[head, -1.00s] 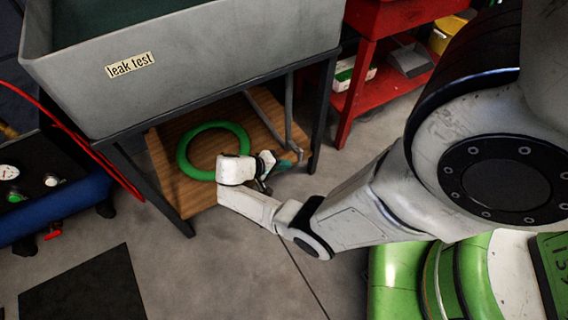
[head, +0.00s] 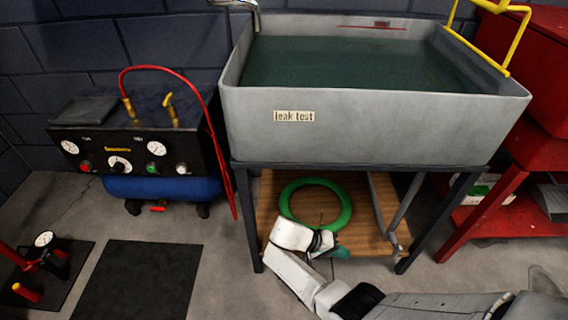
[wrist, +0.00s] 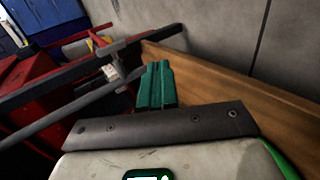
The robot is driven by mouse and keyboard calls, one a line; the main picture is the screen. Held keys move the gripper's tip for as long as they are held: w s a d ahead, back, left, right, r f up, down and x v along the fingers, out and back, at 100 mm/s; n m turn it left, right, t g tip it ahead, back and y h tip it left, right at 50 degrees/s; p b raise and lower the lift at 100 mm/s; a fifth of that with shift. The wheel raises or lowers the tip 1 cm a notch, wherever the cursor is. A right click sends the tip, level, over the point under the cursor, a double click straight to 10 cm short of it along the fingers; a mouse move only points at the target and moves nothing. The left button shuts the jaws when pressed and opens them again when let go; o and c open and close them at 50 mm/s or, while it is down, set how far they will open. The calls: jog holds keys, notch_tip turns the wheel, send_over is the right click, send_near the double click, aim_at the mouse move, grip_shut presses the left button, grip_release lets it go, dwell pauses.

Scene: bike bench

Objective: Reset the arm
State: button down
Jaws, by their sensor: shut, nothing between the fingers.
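My gripper (head: 338,253) is low under the leak test tank, by the front of the wooden shelf (head: 268,205). In the wrist view its green fingers (wrist: 157,86) are together with nothing between them. A green ring (head: 346,212) lies flat on the shelf behind my gripper. In the head view my white wrist overlaps the ring's near edge, and I cannot tell whether they touch. My arm reaches in from the lower right.
The grey leak test tank (head: 390,125) holds dark water and stands on dark legs (head: 250,225) around my gripper. A slanted grey pipe (head: 381,205) is to its right. A compressor (head: 160,187) stands left, a red cart (head: 490,212) right. The floor by the black mat (head: 138,280) is open.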

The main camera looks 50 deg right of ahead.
jog(key=s+a+r+n+t+y, duration=0.1)
jog(key=s+a+n+t+y, duration=0.1)
jog(key=a, duration=0.3)
jog(key=s+a+r+n+t+y, duration=0.1)
jog(key=s+a+n+t, duration=0.1)
jog(key=a+t, duration=0.15)
jog(key=s+a+r+n+t+y, duration=0.4)
jog(key=a+r+n, duration=0.2)
jog(key=a+r, duration=0.45)
notch_tip(320, 180, up, 35)
jog(key=d+p, duration=0.1)
jog(key=p, duration=3.3)
jog(key=shift+r, duration=0.2)
